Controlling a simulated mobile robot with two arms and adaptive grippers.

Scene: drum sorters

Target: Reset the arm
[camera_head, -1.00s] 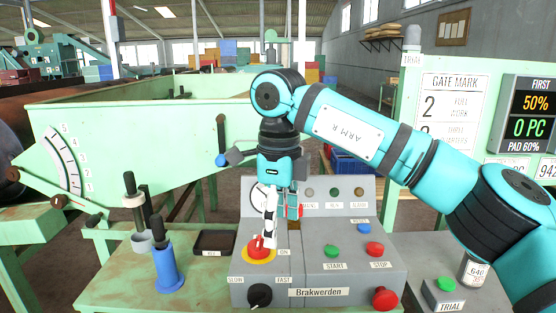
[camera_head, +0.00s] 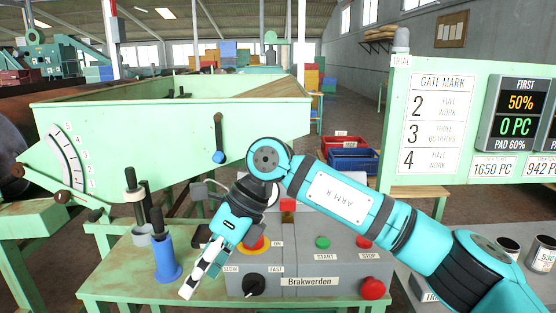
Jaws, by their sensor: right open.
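My right arm, teal and marked ARM R, reaches in from the lower right. Its right gripper (camera_head: 196,278) points down and to the left, over the green bench left of the grey control panel (camera_head: 325,262). The jaws are open, with nothing seen between them. The gripper hand covers part of the panel's left side, including part of the red knob (camera_head: 254,244) on its yellow base. My left gripper is not in view.
A blue cylinder (camera_head: 166,262) with a black handle stands on the green bench (camera_head: 125,285) just left of the gripper. A green hopper (camera_head: 180,130) with a blue-ended lever (camera_head: 218,153) is behind. The panel has a black dial (camera_head: 254,285) and a red button (camera_head: 372,288).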

